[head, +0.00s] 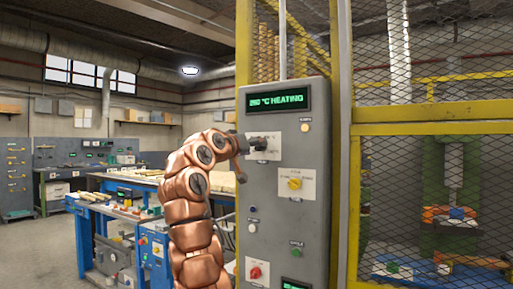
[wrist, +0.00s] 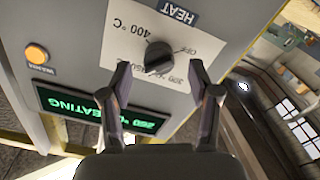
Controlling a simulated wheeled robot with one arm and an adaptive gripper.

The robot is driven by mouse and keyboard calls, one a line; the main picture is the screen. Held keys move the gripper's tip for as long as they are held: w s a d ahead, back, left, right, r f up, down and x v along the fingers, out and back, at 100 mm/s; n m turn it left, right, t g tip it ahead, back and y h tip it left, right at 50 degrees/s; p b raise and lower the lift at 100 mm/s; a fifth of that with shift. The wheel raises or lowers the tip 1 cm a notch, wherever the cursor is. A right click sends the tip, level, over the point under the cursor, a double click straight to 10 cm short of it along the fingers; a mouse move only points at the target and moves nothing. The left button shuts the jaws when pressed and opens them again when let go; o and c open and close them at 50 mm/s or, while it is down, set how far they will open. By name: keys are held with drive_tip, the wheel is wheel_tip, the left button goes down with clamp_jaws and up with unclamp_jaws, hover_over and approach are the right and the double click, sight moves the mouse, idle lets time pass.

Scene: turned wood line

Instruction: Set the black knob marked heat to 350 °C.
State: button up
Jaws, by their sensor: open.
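The black heat knob (wrist: 158,55) sits on a white plate (wrist: 125,45) marked HEAT, with OFF and 400 °C among its printed labels. The knob's exact setting is hard to read. My gripper (wrist: 160,70) is open, its two fingertips apart on either side of the knob's near edge, with no clear contact. In the head view my gripper (head: 247,146) is at the panel's left edge and partly hides the plate (head: 269,153). The green display (head: 277,98) above reads about 250 °C HEATING; its middle digit is unclear.
The grey panel (head: 291,222) also carries a yellow knob (head: 295,183), a red knob (head: 255,272), a green button (head: 296,253) and an orange lamp (head: 305,127). A yellow-framed mesh cage (head: 430,127) stands to the right. Blue workbenches (head: 92,237) stand to the left.

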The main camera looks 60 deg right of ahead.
drive_tip(key=a, duration=0.9)
drive_tip(key=shift+s+a, duration=0.25)
